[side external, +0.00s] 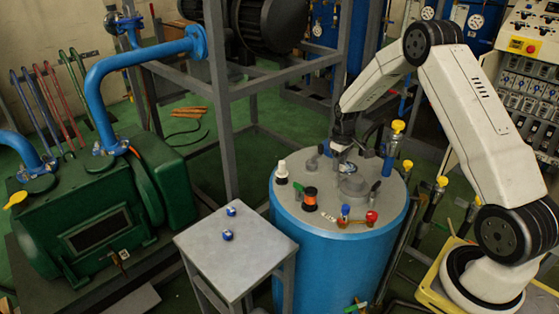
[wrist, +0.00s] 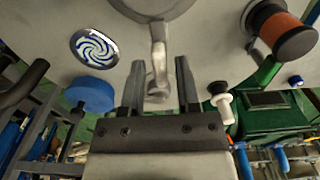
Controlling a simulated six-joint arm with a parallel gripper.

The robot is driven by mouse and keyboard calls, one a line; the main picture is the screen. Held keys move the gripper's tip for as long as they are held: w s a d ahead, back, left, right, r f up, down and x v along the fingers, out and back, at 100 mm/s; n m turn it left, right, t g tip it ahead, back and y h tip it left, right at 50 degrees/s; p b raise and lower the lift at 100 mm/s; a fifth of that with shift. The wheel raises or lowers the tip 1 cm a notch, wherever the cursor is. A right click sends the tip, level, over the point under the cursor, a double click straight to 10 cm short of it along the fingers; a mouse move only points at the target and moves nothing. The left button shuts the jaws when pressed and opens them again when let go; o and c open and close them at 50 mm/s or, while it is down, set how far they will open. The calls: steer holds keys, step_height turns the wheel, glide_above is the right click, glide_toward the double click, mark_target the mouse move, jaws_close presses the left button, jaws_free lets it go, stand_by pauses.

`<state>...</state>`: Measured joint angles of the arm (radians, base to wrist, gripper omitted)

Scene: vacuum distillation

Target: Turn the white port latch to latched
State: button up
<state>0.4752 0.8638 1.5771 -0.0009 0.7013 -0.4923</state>
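The port latch is a pale grey-white lever (wrist: 158,55) in the wrist view. It runs down from a round grey port cover (wrist: 150,8) on the tank top, and its rounded lower end lies between my gripper's fingers. The port cover also shows on the tank in the side external view (side external: 354,185). My gripper (wrist: 160,82) has its two dark fingers apart, with visible gaps either side of the lever. In the side external view my gripper (side external: 341,146) points down over the tank top beside the port, and the lever is hard to make out there.
The blue tank (side external: 325,262) has several fittings on its grey top: an orange-black knob (side external: 310,198), a white-black knob (side external: 282,171), a red valve handle (side external: 371,217) and yellow-capped fittings (side external: 398,126). A small grey table (side external: 240,262) stands left, holding two small blue items.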

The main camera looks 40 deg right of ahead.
steer(key=shift+o, duration=0.3)
steer(key=shift+r, duration=0.1)
steer(key=shift+r, duration=3.85)
steer(key=s+a+r+t, duration=0.1)
steer(key=s+a, duration=0.7)
steer(key=a, duration=0.3)
steer(key=s+a+r+t, duration=0.1)
steer(key=s+a+r, duration=0.1)
steer(key=s+a, duration=0.6)
steer(key=a, duration=0.4)
steer(key=shift+s+t, duration=0.3)
